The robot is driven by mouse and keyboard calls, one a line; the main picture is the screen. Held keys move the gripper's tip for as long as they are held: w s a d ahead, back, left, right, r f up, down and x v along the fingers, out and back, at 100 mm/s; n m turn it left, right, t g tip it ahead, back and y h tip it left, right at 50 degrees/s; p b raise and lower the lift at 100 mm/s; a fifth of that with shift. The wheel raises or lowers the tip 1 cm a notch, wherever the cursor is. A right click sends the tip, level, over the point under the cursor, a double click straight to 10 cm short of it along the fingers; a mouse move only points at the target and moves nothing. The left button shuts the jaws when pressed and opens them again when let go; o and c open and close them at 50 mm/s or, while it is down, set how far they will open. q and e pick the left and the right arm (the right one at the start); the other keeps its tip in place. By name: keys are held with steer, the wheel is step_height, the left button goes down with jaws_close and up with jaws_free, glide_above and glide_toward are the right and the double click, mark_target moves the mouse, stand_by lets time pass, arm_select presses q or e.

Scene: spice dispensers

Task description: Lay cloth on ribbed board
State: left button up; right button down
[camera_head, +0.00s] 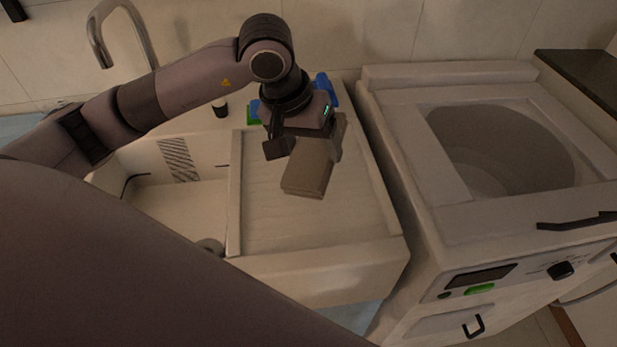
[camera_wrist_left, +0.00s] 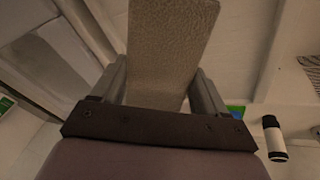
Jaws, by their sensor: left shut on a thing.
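My left gripper (camera_head: 308,140) is above the ribbed board and shut on a folded brown-grey cloth (camera_head: 308,168). In the left wrist view the cloth (camera_wrist_left: 170,50) sticks out from between the two fingers of the gripper (camera_wrist_left: 165,85). The ribbed board (camera_head: 275,225) is the pale, faintly grooved surface right of the sink basin. The cloth is over the board's middle to right part. Whether its lower end touches the board I cannot tell. The gripper hides part of the board's far end. My right gripper is not in view.
The sink basin (camera_head: 170,205) lies left of the board, with a tap (camera_head: 125,25) behind it. A top-loading washer (camera_head: 460,215) with a round opening stands to the right, across a narrow gap. Blue (camera_head: 326,88) and green (camera_head: 253,112) items and a dark-capped bottle (camera_head: 221,108) are behind the board.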

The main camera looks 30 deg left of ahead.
mark_target(308, 160)
arm_select(q)
step_height(308, 160, up, 10)
steer(key=w+a+n+g+y+b, duration=0.1)
steer(key=w+n+g+y+b, duration=0.15)
steer(key=n, duration=0.35)
steer(key=shift+g+h, duration=0.35)
steer(key=f, duration=1)
steer(key=s+f, duration=0.1)
steer(key=f, duration=0.4)
steer(key=shift+a+f, duration=0.2)
steer(key=shift+a, duration=0.05)
step_height(308, 160, down, 4)
steer(key=shift+r, duration=0.1)
steer(key=shift+f, duration=0.35)
steer(key=shift+f, duration=0.15)
steer(key=o, duration=1.2)
